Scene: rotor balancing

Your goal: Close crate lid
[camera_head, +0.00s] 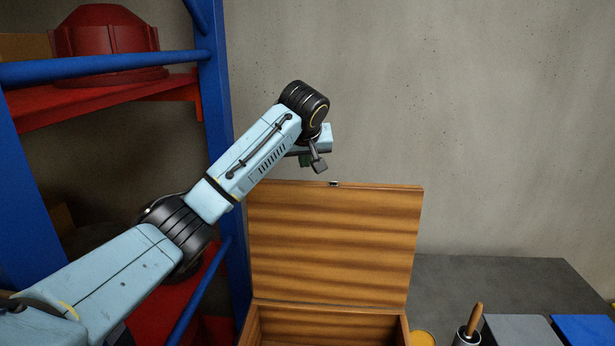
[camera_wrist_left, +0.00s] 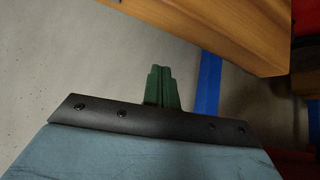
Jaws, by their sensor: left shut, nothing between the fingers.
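The wooden crate (camera_head: 325,325) stands on the dark bench at the lower middle of the head view. Its lid (camera_head: 335,245) is open and stands upright at the back, with a small dark catch (camera_head: 334,184) on its top edge. My left gripper (camera_head: 318,165) is shut and empty, just above the lid's top edge. In the left wrist view the green fingers (camera_wrist_left: 162,88) are together, and the wooden lid (camera_wrist_left: 215,30) shows at the top, apart from them. My right gripper is not in view.
A blue and red shelf rack (camera_head: 215,100) stands at the left, holding a red housing (camera_head: 105,42). Right of the crate are a yellow round thing (camera_head: 422,338), a cup with a wooden handle (camera_head: 468,335), a grey box (camera_head: 520,331) and a blue box (camera_head: 583,330). Behind them the bench (camera_head: 490,275) is clear.

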